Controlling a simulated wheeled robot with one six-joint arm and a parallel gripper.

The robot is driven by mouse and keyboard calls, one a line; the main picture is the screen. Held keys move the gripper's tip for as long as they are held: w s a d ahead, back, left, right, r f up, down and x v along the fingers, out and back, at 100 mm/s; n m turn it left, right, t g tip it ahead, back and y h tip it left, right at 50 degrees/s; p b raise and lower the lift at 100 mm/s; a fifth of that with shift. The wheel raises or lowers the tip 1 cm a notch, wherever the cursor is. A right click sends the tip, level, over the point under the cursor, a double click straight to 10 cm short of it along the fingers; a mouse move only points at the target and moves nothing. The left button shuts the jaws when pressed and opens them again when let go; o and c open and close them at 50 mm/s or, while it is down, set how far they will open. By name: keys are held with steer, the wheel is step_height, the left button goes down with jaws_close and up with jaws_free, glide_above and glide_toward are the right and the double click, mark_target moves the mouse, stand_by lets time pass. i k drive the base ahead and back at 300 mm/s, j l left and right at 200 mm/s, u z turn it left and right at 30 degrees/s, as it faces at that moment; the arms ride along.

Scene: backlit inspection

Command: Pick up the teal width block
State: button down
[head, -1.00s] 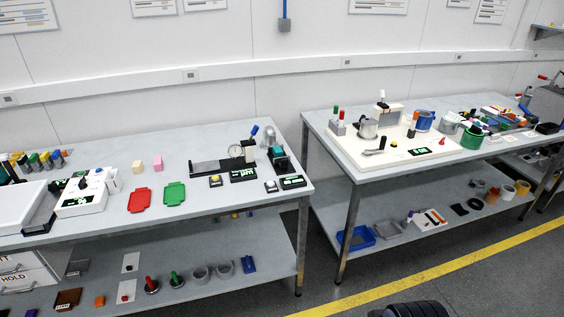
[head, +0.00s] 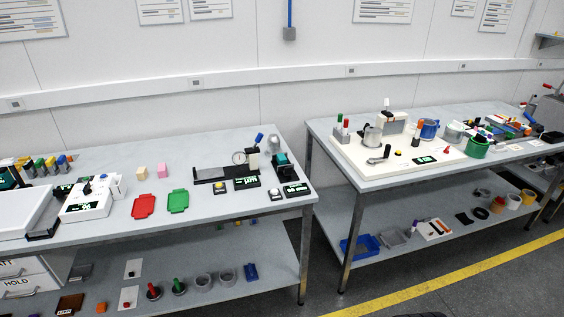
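A small teal piece (head: 282,159) sits at the right end of the left table, in or against a dark device behind a small lit display (head: 296,188). It looks like the teal width block, but it is too small to tell its exact shape or how it rests. Another teal patch (head: 7,179) shows at the far left edge, cut off by the frame. My gripper is not in view.
The left table (head: 215,218) also holds a dial gauge (head: 239,157), red (head: 144,206) and green (head: 178,201) trays, and pink (head: 163,170) and cream blocks. A gap of floor separates it from the right table (head: 362,181). Lower shelves hold several parts.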

mark_target(281, 160)
steer(key=i+j+z, duration=0.4)
steer(key=i+j, duration=0.3)
steer(key=i+j+z, duration=0.15)
steer(key=i+j, duration=0.15)
steer(key=i+j+z, duration=0.2)
steer(key=j, duration=0.35)
steer(key=i+j+z, duration=0.2)
steer(key=j, duration=0.25)
steer(key=i, duration=0.1)
